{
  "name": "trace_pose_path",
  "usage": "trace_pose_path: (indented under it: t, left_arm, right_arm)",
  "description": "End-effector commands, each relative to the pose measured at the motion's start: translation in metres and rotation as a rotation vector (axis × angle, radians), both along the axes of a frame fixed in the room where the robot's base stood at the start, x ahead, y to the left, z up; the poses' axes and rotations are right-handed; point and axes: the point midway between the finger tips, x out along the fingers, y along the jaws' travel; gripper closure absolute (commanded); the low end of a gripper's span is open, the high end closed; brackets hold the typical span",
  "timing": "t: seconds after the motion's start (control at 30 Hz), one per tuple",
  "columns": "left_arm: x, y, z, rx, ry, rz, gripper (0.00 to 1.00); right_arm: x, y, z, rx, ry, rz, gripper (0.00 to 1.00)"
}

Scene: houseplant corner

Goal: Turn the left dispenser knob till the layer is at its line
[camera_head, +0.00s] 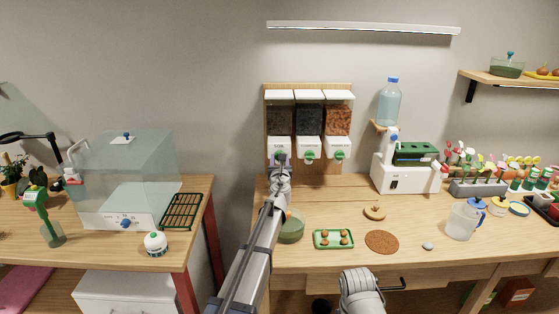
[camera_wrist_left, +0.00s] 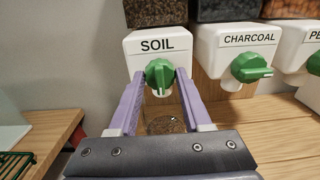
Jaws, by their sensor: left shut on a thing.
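The left dispenser (camera_head: 280,120), labelled SOIL in the left wrist view (camera_wrist_left: 150,46), holds dark brown material. Its green knob (camera_wrist_left: 159,74) sits between the two purple fingers of my left gripper (camera_wrist_left: 158,82), which is shut on it. In the head view my left gripper (camera_head: 280,161) is at the front of this dispenser, with the arm covering much of it. A clear greenish glass vessel (camera_head: 291,229) stands on the bench below, partly behind my arm. Its glass also shows between the fingers (camera_wrist_left: 165,123). Its layer and line cannot be made out. My right gripper is out of view.
The charcoal dispenser knob (camera_wrist_left: 251,67) is close on the right, with a third dispenser (camera_head: 338,120) beyond. A glass case (camera_head: 125,180) stands on the left table.

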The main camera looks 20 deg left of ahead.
Motion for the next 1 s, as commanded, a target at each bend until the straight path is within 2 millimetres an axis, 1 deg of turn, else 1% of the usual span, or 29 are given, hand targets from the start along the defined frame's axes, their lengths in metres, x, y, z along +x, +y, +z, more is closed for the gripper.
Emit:
trace_pose_path:
  t: [0.33,0.37,0.6,0.87,1.0]
  left_arm:
    - [-0.0016,-0.0008,-0.0007,-0.001,0.0,-0.001,1.0]
    - [-0.0017,-0.0007,-0.0007,-0.001,0.0,-0.001,0.48]
    - [-0.0009,-0.0004,-0.0004,-0.001,0.0,0.0,0.21]
    - [-0.001,-0.0002,-0.0002,0.0,0.0,0.0,0.21]
    - [-0.0071,-0.0018,-0.0002,0.0,0.0,0.0,0.21]
  right_arm:
    - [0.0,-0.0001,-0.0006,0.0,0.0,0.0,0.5]
    - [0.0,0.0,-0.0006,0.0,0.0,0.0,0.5]
    - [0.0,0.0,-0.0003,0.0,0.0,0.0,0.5]
    - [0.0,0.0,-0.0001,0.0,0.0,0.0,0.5]
    - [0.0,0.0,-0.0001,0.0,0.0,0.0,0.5]
